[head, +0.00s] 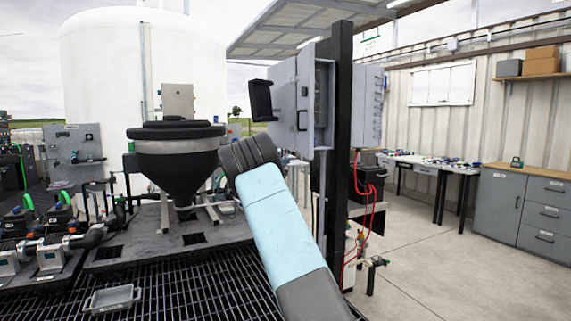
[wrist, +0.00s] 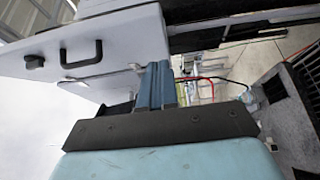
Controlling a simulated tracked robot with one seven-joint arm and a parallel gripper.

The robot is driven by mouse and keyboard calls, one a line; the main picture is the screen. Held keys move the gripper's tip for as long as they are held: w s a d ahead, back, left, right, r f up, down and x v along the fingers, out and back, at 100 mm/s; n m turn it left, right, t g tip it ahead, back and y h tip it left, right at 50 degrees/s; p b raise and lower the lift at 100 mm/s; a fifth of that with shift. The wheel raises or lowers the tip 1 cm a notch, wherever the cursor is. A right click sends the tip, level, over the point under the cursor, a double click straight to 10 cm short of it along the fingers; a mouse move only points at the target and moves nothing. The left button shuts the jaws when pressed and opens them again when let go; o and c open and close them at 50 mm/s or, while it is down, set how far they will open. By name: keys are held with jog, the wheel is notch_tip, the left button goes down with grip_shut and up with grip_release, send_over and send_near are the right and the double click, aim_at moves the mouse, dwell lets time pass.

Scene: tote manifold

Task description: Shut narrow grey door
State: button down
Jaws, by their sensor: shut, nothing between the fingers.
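The narrow grey door (head: 285,92) belongs to a grey cabinet (head: 325,85) on a black post. It stands swung out to the left in the head view, with the cabinet's opening showing at its right. In the wrist view, a pale grey panel (wrist: 120,35) that looks like this door fills the upper left, with a black handle and a round black knob. My gripper (wrist: 158,68) is shut and empty, its blue-grey fingers together by the panel's lower right edge. I cannot tell if they touch it. In the head view I cannot make out the fingers.
The black post (head: 337,130) stands right of my arm, with red cables (head: 367,205) hanging beside it. A black hopper (head: 178,160) stands to the left, above a dark grating (head: 205,285). A grey tray (head: 112,299) lies on the grating. The floor (head: 440,260) at the right is mostly clear.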

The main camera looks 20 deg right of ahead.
aim_at(308, 158)
jog(key=shift+w+d, duration=0.45)
jog(key=shift+d, duration=1.3)
jog(key=shift+w+d, duration=0.5)
jog(key=shift+d, duration=1.25)
jog(key=shift+w+d, duration=0.45)
jog(key=shift+d, duration=1.3)
